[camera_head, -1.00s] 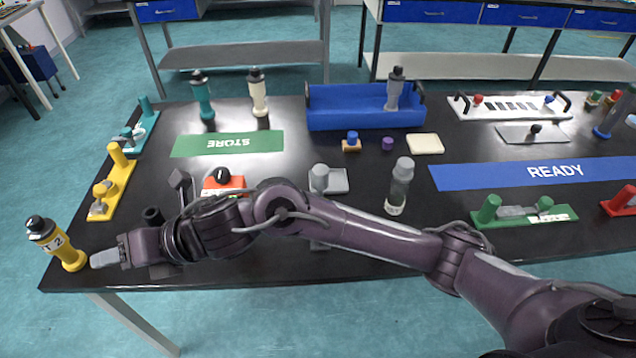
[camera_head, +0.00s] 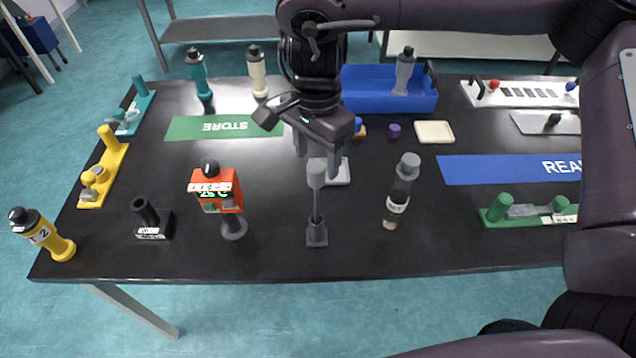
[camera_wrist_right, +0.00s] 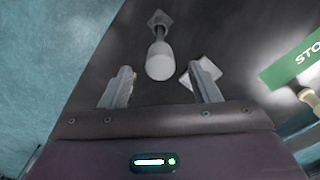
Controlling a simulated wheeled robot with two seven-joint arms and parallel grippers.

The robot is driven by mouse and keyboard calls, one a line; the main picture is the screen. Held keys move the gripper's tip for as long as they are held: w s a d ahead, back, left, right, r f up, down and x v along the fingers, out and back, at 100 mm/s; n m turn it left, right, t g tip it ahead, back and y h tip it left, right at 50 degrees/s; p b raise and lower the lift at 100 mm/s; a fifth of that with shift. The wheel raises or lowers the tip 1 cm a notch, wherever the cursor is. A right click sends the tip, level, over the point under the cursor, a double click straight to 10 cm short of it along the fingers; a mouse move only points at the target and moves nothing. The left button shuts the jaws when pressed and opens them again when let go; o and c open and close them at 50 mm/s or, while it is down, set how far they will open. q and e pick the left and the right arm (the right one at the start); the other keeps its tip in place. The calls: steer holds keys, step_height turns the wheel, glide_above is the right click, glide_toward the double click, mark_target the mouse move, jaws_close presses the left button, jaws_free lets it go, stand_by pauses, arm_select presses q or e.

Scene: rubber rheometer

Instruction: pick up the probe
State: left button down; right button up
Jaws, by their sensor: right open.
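The probe (camera_head: 316,176) is grey, with a thick rounded head on a thin shaft. It stands upright in a dark grey square base (camera_head: 317,237) near the table's front edge. My right gripper (camera_head: 318,158) is open and points down just above the probe's head. In the right wrist view the probe (camera_wrist_right: 159,62) lies ahead of the gap of the open gripper (camera_wrist_right: 162,85), with a finger to each side and nothing held. My left gripper is not in view.
A light grey plate (camera_head: 342,174) lies just behind. A black holder (camera_head: 150,220) stands further left. The table front (camera_head: 275,265) is clear.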

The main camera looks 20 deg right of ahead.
mark_target(317, 182)
steer(key=shift+s+f, duration=0.1)
steer(key=shift+f, duration=0.35)
step_height(317, 182, down, 6)
steer(key=shift+r+p, duration=0.25)
steer(key=shift+p, duration=0.75)
steer(key=shift+f, duration=0.6)
steer(key=c, duration=1.1)
steer(key=shift+o, duration=0.2)
steer(key=shift+r, duration=0.1)
